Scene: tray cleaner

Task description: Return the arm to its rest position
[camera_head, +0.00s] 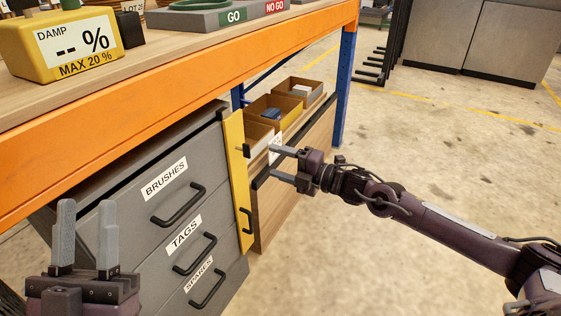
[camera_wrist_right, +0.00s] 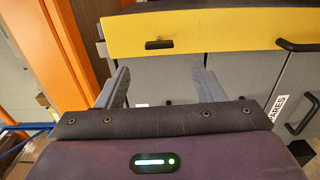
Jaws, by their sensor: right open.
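My right gripper (camera_head: 273,162) reaches in from the right beside the workbench. Its two fingers are apart with nothing between them, and they point towards the yellow panel (camera_head: 238,170) and the open wooden drawer. In the right wrist view the fingers (camera_wrist_right: 162,78) are spread and empty, with the yellow panel (camera_wrist_right: 220,32) and its dark handle (camera_wrist_right: 158,44) beyond them. I cannot tell how large the gap to the panel is. My left gripper (camera_head: 87,212) is at the lower left in front of the grey cabinet, fingers up, apart and empty.
The grey cabinet (camera_head: 145,215) has drawers labelled BRUSHES, TAGS and SPARES, with protruding handles. A wooden drawer (camera_head: 290,185) stands out beside it, near bins (camera_head: 275,110). The orange bench edge (camera_head: 150,105) runs above, with a blue leg (camera_head: 345,85). The floor (camera_head: 430,150) at right is clear.

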